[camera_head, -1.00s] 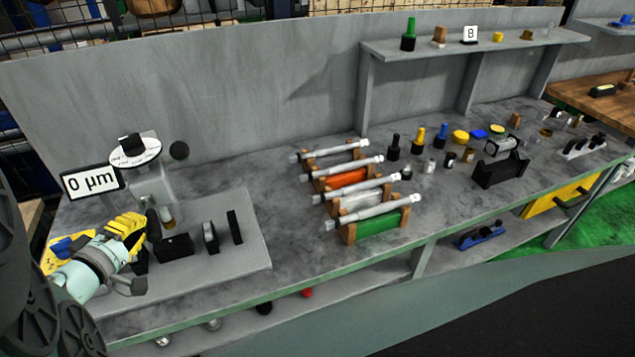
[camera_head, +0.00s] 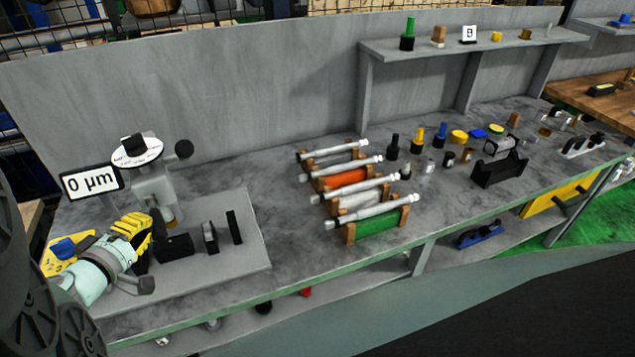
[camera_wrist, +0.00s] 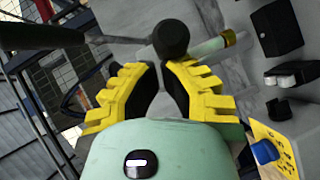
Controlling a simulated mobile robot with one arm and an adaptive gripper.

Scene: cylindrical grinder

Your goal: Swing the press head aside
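The press (camera_head: 154,190) stands at the left of the bench, with a white round dial plate (camera_head: 136,152) on top and a black ball knob (camera_head: 184,149) at its right. My gripper (camera_head: 143,222) is low in front of the press. In the wrist view, the yellow fingers of my gripper (camera_wrist: 160,70) stand apart with a narrow, empty gap. A black knob (camera_wrist: 171,38) shows just past the fingertips; I cannot tell whether they touch it. A pale ram with a brass-coloured tip (camera_wrist: 213,46) is behind the right finger.
A display reading 0 µm (camera_head: 90,182) stands left of the press. Black blocks (camera_head: 174,247) stand right of my gripper on a grey plate (camera_head: 215,277). A yellow panel with a blue knob (camera_head: 64,248) is at the left. Wooden racks with rollers (camera_head: 365,222) fill mid-bench.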

